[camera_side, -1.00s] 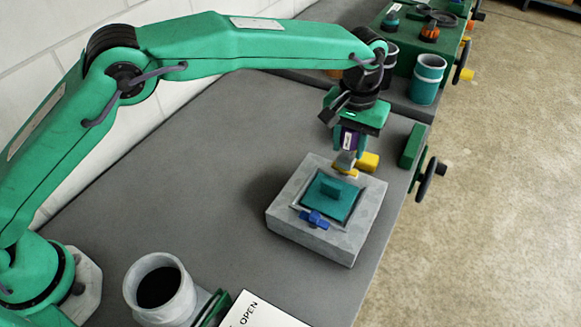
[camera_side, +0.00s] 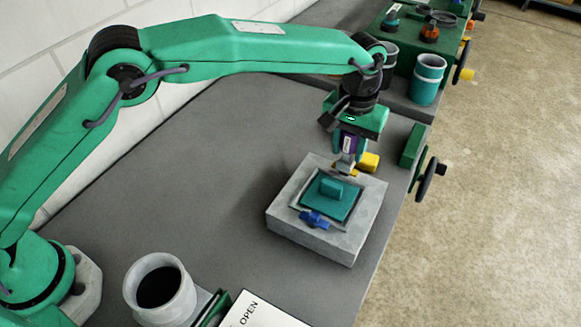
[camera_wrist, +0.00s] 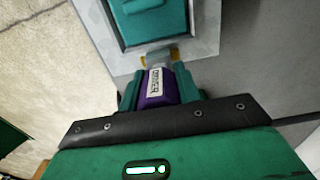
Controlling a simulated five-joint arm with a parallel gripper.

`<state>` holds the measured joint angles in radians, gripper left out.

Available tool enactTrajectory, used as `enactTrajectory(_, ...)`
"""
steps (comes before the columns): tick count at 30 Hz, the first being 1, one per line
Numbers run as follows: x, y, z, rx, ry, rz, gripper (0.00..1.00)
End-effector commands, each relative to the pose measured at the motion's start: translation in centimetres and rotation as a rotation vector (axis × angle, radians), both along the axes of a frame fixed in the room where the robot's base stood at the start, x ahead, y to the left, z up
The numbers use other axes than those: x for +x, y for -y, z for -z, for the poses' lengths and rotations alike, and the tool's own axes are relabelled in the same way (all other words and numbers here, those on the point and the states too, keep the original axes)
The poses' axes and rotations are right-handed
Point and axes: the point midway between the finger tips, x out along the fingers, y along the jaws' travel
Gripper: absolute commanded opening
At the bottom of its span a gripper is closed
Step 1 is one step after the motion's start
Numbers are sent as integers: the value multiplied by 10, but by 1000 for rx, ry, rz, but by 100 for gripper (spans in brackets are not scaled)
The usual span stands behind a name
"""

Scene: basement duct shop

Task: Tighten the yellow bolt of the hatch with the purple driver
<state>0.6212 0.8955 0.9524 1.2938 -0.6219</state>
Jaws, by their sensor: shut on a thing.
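My gripper (camera_side: 347,147) is shut on the purple driver (camera_wrist: 160,87), which points down at the far edge of the hatch block. The driver's grey tip (camera_wrist: 160,58) is over the yellow bolt (camera_wrist: 175,55). Only bits of yellow show on either side of the tip, so most of the bolt is hidden. Tip and bolt appear to touch, but I cannot tell how well they are seated. The teal hatch (camera_side: 331,204) with its raised handle lies in the grey block (camera_side: 340,245). A blue bolt (camera_side: 314,218) is at its near edge.
A yellow block (camera_side: 369,162) stands just behind the hatch block. A handwheel (camera_side: 428,180) is at the bench's right edge. A grey cup (camera_side: 160,287) and an "OPEN" sign (camera_side: 258,312) are in front. The grey bench left of the block is clear.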

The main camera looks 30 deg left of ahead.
Motion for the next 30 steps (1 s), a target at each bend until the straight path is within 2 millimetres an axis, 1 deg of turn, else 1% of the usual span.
enactTrajectory(11,0,0,0,0,1,26,10)
enactTrajectory(22,0,0,0,0,1,262,10)
enactTrajectory(25,0,0,0,0,1,295,10)
enactTrajectory(30,0,0,0,0,1,302,10)
